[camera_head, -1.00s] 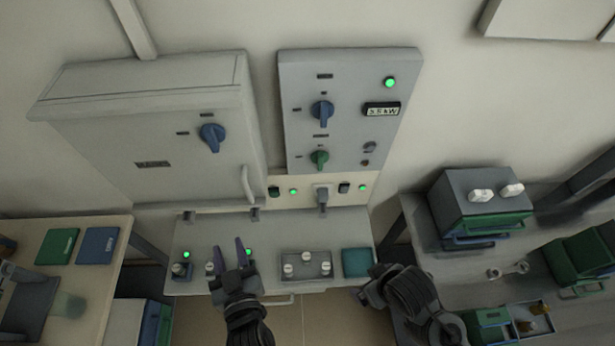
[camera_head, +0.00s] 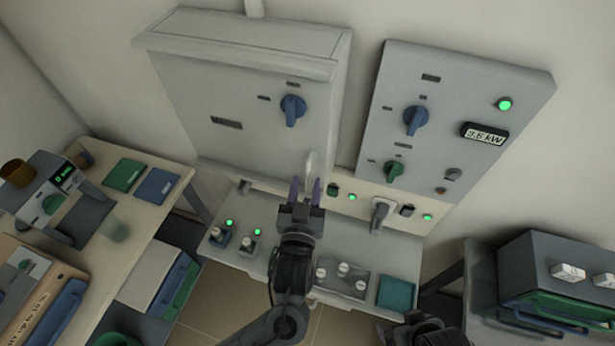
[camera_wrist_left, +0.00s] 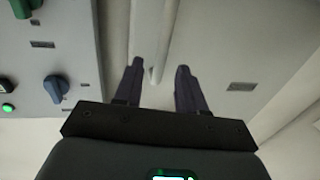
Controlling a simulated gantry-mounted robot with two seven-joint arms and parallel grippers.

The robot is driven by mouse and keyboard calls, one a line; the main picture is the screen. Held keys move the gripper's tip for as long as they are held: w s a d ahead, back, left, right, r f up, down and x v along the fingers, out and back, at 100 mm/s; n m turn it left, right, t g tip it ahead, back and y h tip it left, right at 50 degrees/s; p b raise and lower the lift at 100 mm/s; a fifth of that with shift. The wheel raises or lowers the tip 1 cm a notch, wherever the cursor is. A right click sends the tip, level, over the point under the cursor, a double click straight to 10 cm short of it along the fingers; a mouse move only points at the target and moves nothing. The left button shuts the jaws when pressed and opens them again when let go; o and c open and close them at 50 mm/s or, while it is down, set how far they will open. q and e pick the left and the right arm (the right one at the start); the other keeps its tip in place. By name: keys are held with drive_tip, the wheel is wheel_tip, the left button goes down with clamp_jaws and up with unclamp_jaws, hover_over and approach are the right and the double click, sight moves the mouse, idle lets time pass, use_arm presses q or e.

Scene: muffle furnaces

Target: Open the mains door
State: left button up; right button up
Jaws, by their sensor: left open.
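The mains door is the pale grey front of the wall cabinet (camera_head: 240,115), and it looks shut. A blue rotary knob (camera_head: 293,110) is on it, and a pale upright handle (camera_head: 311,164) is near its lower right edge. My left gripper (camera_head: 306,187) is open at the handle's lower end. In the left wrist view, the left gripper's (camera_wrist_left: 158,82) two dark fingers are spread, with the pale handle bar (camera_wrist_left: 163,45) showing between them; contact cannot be told. My right gripper (camera_head: 425,325) is a dark shape at the bottom edge, its jaws unclear.
A control panel (camera_head: 450,130) with knobs and a lit display is right of the cabinet. A narrow shelf (camera_head: 215,250) below holds small knobs and a teal pad (camera_head: 398,293). Side tables carry boxes at left and right. Open air lies before the door.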

use_arm(q)
drive_tip(key=shift+w+d, duration=0.2)
drive_tip(key=shift+w, duration=1.2)
clamp_jaws()
